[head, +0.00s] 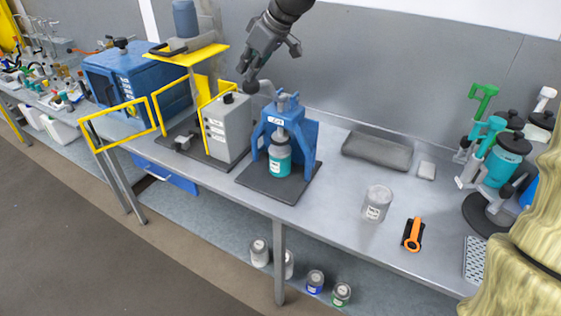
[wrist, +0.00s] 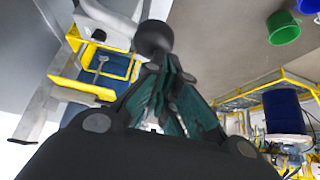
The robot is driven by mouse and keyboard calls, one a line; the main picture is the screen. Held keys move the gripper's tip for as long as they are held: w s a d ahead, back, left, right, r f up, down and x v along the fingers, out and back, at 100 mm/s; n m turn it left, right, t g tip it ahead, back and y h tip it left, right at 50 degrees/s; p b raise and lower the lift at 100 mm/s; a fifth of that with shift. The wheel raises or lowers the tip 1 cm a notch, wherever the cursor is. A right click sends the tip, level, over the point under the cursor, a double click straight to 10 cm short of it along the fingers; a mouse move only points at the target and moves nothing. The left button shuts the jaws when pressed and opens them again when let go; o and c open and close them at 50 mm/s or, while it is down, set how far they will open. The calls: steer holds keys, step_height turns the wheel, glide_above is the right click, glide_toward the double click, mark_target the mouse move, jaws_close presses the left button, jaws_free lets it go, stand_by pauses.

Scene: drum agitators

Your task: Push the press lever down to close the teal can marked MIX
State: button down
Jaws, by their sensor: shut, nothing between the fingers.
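A teal can (head: 279,161) with a white label stands upright under the blue press (head: 268,135) on its dark base plate. The label is too small to read. The press lever (head: 268,91) sticks out to the upper left of the press head and ends in a black ball knob (head: 250,87). My gripper (head: 245,77) is shut and empty, pointing down at the knob from above. In the wrist view the knob (wrist: 153,37) sits just beyond the shut fingertips (wrist: 156,66). I cannot tell whether they touch it.
A grey box machine (head: 227,127) with yellow guards stands close left of the press. A teal-and-black device (head: 509,157) stands farther right. Bench between is clear.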

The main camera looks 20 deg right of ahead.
steer(key=shift+r+p, duration=1.6)
steer(key=shift+r, duration=0.9)
step_height(320, 180, up, 2)
steer(key=shift+d+f, duration=0.1)
